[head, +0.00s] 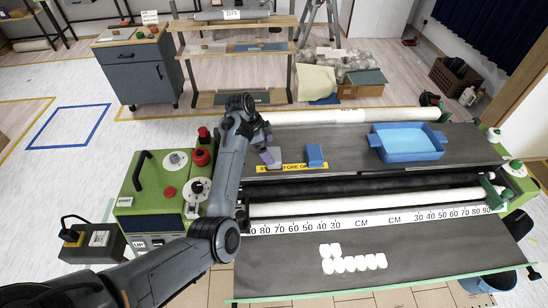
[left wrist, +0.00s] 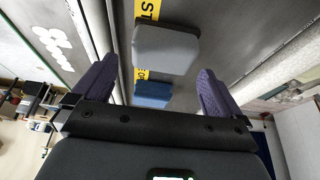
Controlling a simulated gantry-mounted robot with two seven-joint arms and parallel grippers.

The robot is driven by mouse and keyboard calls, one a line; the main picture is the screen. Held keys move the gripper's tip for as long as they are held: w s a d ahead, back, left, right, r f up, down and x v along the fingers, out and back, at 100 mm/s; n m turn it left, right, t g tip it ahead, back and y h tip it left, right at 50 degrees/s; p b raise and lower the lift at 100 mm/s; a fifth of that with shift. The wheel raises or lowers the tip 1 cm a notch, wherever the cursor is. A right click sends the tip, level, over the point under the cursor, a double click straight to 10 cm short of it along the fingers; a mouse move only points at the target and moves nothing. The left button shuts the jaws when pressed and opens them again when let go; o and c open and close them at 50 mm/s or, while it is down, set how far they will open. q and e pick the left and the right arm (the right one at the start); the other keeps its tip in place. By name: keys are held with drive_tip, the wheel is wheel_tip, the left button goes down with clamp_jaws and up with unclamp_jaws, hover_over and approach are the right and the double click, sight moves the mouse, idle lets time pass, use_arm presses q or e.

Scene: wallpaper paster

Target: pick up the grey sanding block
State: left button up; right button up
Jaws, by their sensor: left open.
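The grey sanding block (left wrist: 166,48) lies on the dark table by the yellow strip, and the left wrist view shows it clearly. In the head view the block (head: 276,154) is partly hidden by my left gripper (head: 268,147). My left gripper (left wrist: 156,70) is open, with its purple fingers apart and nothing between them. It is above the table, with the block just beyond the fingertips and not visibly touched. My right gripper is in neither view.
A blue block (head: 315,155) stands right of the grey one, and a blue tray (head: 407,142) sits farther right. The green control box (head: 152,186) is at the left.

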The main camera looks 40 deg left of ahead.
sight(274, 154)
use_arm(q)
drive_tip(key=shift+w+p+x, duration=0.2)
drive_tip(key=shift+p+x, duration=0.1)
drive_tip(key=shift+x, duration=2.65)
drive_tip(key=shift+r, duration=0.1)
drive_tip(key=c, duration=0.8)
